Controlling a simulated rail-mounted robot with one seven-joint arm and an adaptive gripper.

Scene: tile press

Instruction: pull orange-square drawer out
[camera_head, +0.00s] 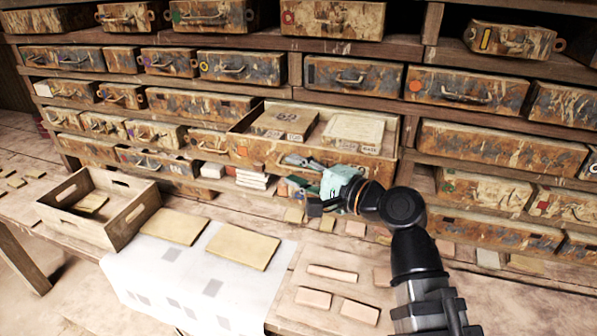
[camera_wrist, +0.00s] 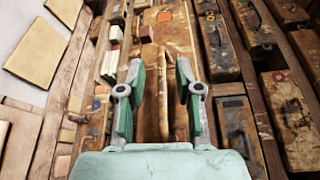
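The drawer with the orange square (camera_head: 268,158) stands out from the cabinet front, its open top showing. Its orange square mark (camera_head: 241,151) is at the left of its front, and also shows at the top of the wrist view (camera_wrist: 164,17). My teal gripper (camera_head: 314,180) is at the right part of the drawer front. In the wrist view my gripper (camera_wrist: 160,75) has its two fingers spread apart, with a narrow upright brown bar, seemingly the handle, between them. I cannot tell whether the fingers touch it. The handle is hidden in the head view.
Two labelled flat boxes (camera_head: 285,122) (camera_head: 353,131) lie in the drawer. Below are small stacked blocks (camera_head: 252,178). The bench holds a wooden crate (camera_head: 125,222), large tan tiles (camera_head: 243,246) on a white sheet (camera_head: 200,285), and several small tiles (camera_head: 313,298).

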